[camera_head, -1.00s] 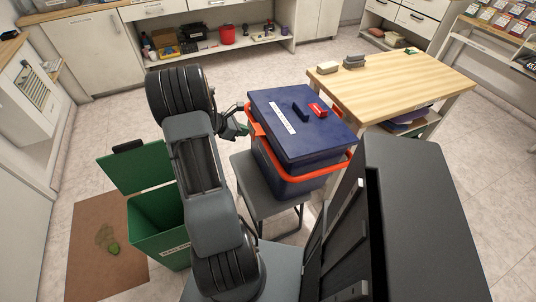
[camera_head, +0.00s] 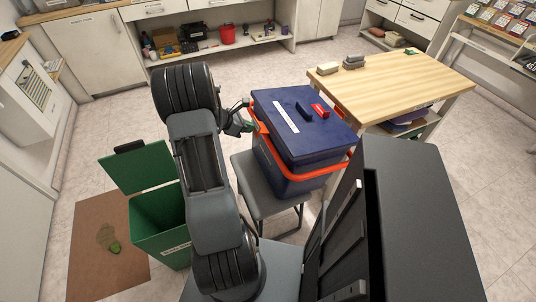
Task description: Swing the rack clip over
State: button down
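My gripper (camera_head: 243,119) is at the left side of a dark blue box, close to its orange handle band (camera_head: 262,130). A small green part (camera_head: 248,125) shows at the fingertips; I cannot tell whether it is held or belongs to the box. The gripper is small and partly hidden by its own links, so its opening cannot be made out. The blue box (camera_head: 290,150) has a shut lid with a red piece (camera_head: 320,111) and a dark blue knob (camera_head: 303,109) on top. I cannot single out a rack clip for certain.
The box stands on a grey stool (camera_head: 245,180). A green bin (camera_head: 160,215) with its lid up stands left on a brown mat (camera_head: 90,215). A wooden table (camera_head: 430,75) is behind on the right, with a small green item (camera_head: 410,51) on it. Open floor lies behind.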

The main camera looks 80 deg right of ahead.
aim_at(257, 121)
jog(key=shift+s+d+r, duration=0.1)
jog(key=shift+s, duration=0.1)
jog(key=shift+s+d+r+p, duration=0.3)
jog(key=shift+s+r+p, duration=0.1)
jog(key=shift+s, duration=0.2)
jog(key=shift+s+d+r, duration=0.1)
jog(key=shift+s+d, duration=0.05)
jog(key=shift+s, duration=0.2)
dwell(0.4)
jog(key=shift+s, duration=0.1)
jog(key=shift+s+d, duration=0.55)
jog(key=shift+s, duration=0.1)
jog(key=shift+w+a+r, duration=0.1)
jog(key=shift+w+a, duration=0.05)
jog(key=shift+w, duration=0.2)
jog(key=shift+r, duration=0.1)
